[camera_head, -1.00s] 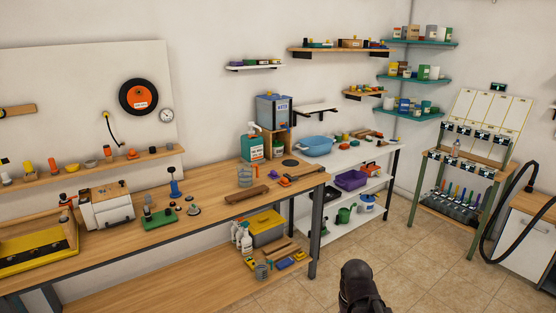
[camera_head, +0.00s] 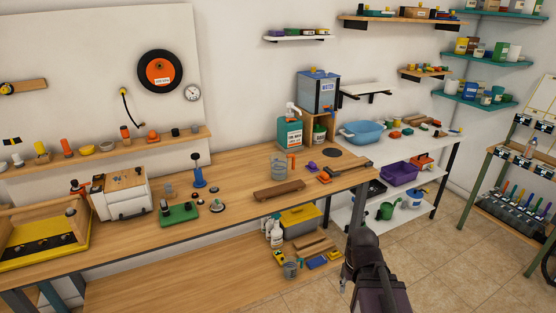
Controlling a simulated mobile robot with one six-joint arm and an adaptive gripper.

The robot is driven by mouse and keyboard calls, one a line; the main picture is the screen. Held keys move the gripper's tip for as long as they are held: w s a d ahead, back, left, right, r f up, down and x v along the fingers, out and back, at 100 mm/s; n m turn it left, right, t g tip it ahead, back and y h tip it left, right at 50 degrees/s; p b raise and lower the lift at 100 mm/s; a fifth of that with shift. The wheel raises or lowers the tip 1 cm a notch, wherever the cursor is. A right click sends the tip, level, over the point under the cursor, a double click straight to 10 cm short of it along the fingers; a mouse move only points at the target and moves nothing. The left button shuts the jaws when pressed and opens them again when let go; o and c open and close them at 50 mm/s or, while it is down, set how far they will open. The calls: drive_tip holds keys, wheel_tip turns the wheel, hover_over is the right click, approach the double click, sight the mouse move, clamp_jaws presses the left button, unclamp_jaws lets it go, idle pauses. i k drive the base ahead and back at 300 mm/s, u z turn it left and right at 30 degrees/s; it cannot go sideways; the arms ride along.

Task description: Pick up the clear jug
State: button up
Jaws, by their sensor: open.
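The clear jug (camera_head: 278,167) stands upright on the wooden workbench (camera_head: 240,203), towards its right end. It is a see-through grey vessel in front of the teal pump bottle. A dark part of my arm (camera_head: 366,262) rises from the bottom of the view, right of the bench's front edge and well apart from the jug. I cannot make out my gripper's fingers in this view.
A teal pump bottle (camera_head: 290,133) stands behind the jug, and a brown block (camera_head: 279,190) lies in front of it. A blue-grey tank (camera_head: 318,92) is at the back. A bench leg (camera_head: 354,206) stands near my arm. Tiled floor (camera_head: 425,270) is free at right.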

sight(279, 161)
drive_tip(key=u, duration=0.2)
drive_tip(key=i, duration=1.3)
drive_tip(key=u, duration=0.2)
